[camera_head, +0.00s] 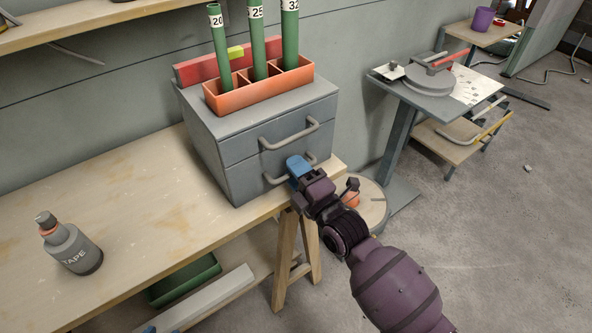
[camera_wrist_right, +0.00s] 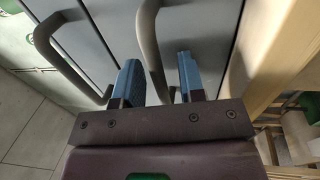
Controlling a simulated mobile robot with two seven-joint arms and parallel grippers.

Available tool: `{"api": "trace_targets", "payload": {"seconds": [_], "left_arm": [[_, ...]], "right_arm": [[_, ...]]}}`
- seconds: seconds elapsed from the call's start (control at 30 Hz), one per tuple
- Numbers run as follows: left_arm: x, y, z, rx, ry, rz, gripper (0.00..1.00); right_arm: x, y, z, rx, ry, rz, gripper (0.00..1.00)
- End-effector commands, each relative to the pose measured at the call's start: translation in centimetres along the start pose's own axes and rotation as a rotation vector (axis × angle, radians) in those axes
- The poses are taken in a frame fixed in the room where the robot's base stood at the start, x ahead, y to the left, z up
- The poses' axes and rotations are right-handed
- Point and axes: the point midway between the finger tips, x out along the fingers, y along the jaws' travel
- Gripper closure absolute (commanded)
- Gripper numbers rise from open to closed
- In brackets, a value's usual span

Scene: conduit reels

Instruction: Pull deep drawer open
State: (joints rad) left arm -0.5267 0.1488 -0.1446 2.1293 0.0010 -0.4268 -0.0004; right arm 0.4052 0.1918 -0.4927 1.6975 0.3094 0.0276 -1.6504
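A grey two-drawer cabinet (camera_head: 205,125) stands on the wooden workbench, and both drawers look closed. The upper drawer handle (camera_head: 290,134) is free; it also shows in the right wrist view (camera_wrist_right: 62,62). My right gripper (camera_head: 298,166) is at the lower drawer (camera_head: 245,182), partly covering its handle (camera_head: 273,180). In the right wrist view the lower handle (camera_wrist_right: 150,45) runs between the two blue fingers of my right gripper (camera_wrist_right: 160,82). The fingers are apart, with visible space beside the handle. My left gripper is not in view.
An orange tray (camera_head: 262,92) with green conduits stands on the cabinet. A tape bottle (camera_head: 72,248) stands on the workbench (camera_head: 140,215) at left. A round wooden reel (camera_head: 372,208) is below my right forearm. Floor at right is mostly clear.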

Motion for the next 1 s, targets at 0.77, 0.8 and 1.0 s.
{"api": "trace_targets", "payload": {"seconds": [0.77,0.8,1.0], "left_arm": [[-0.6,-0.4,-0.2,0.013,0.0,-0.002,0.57],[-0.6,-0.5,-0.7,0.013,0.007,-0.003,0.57],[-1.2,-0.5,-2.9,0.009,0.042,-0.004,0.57]], "right_arm": [[-1.1,0.5,0.0,-0.001,0.0,0.002,1.0],[-1.7,0.7,0.0,-0.004,0.0,0.002,1.0],[-5.5,1.6,0.0,-0.006,0.001,0.001,1.0]]}}
